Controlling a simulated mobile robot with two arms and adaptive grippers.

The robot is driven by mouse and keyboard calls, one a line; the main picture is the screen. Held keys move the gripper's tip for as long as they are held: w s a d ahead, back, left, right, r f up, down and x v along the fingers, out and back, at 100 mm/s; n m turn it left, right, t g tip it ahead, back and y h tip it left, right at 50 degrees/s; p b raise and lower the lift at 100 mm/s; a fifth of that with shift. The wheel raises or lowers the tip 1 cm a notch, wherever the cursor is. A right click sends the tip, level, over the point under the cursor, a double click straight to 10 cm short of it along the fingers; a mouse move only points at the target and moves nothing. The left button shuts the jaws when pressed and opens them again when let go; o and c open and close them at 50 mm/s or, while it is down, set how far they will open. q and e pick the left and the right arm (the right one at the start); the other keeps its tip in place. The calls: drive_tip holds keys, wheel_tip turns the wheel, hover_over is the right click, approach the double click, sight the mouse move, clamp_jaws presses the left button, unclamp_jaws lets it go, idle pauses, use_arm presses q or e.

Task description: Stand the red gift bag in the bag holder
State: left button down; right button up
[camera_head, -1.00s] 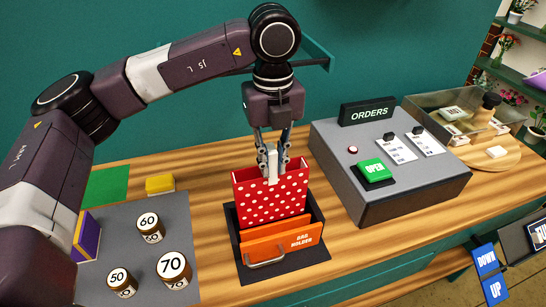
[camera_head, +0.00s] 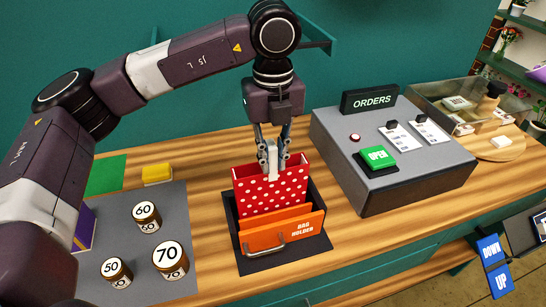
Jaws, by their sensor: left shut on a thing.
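The red gift bag (camera_head: 262,196) with white dots stands upright inside the bag holder, behind its orange front panel (camera_head: 275,234). The bag holder (camera_head: 312,245) has a dark base and a metal handle at the front. My left gripper (camera_head: 273,168) comes down from above and is shut on the bag's white handle piece (camera_head: 273,157) at the top. The bag's lower part is hidden behind the orange panel, so I cannot tell whether it touches the base. My right gripper is not in view.
A grey orders console (camera_head: 410,160) with a green OPEN button (camera_head: 377,157) stands to the right. Jars marked 50, 60 and 70 (camera_head: 170,259) stand on a grey mat (camera_head: 185,215) at the left. A yellow block (camera_head: 157,173) sits behind them. A clear bin (camera_head: 436,97) is at far right.

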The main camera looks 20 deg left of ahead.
use_arm(q)
drive_tip(key=c, duration=1.8)
unclamp_jaws()
drive_tip(key=shift+o, duration=0.2)
wheel_tip(320, 180, up, 12)
